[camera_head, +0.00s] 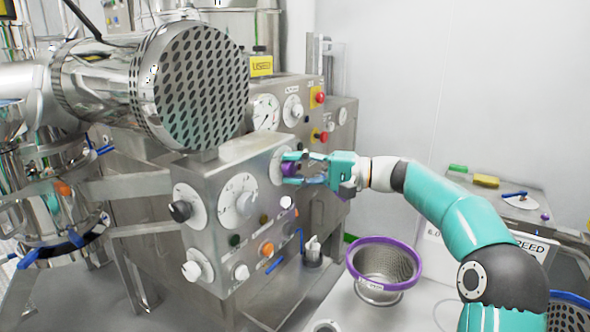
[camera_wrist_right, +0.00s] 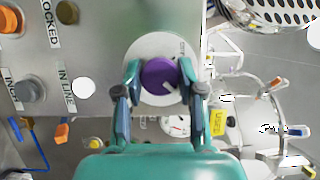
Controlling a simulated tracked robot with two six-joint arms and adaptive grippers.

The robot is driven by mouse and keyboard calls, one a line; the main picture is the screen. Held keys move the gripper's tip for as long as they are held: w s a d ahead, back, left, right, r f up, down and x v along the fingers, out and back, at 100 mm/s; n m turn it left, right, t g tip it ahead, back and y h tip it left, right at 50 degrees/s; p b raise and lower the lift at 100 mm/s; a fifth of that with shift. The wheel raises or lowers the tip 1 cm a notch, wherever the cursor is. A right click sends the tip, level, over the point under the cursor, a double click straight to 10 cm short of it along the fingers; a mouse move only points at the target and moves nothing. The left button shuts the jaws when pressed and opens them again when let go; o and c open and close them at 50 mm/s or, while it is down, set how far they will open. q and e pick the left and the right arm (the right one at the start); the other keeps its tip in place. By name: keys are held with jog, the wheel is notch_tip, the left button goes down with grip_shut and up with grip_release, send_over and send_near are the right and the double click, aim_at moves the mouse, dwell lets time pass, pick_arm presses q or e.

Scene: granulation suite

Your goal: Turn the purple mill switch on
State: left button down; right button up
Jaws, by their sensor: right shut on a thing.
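The purple mill switch (camera_head: 291,168) is a round knob on a pale dial plate, high on the right part of the steel control box. In the right wrist view the purple knob (camera_wrist_right: 158,76) shows a small white mark toward its lower right. My right gripper (camera_head: 293,169) reaches it from the right with its teal fingers on either side. In the right wrist view the gripper (camera_wrist_right: 160,82) is shut on the knob, one finger at each side. The dial's lettering is partly hidden and too small to read. My left gripper is not in view.
The steel control box (camera_head: 226,170) carries other knobs, including a black one (camera_head: 180,210) and an orange one (camera_head: 267,249). A large perforated drum (camera_head: 200,85) overhangs it. A purple-rimmed sieve basket (camera_head: 415,255) stands below my right arm. The white wall side is clear.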

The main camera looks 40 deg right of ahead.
jog(key=shift+d, duration=0.1)
dwell(0.3)
jog(key=o, duration=1.1)
jog(key=shift+w+d+f, duration=0.1)
jog(key=shift+f, duration=0.05)
jog(key=shift+o, duration=0.2)
jog(key=v, duration=1.1)
jog(key=shift+s+d, duration=0.2)
jog(key=shift+s, duration=0.15)
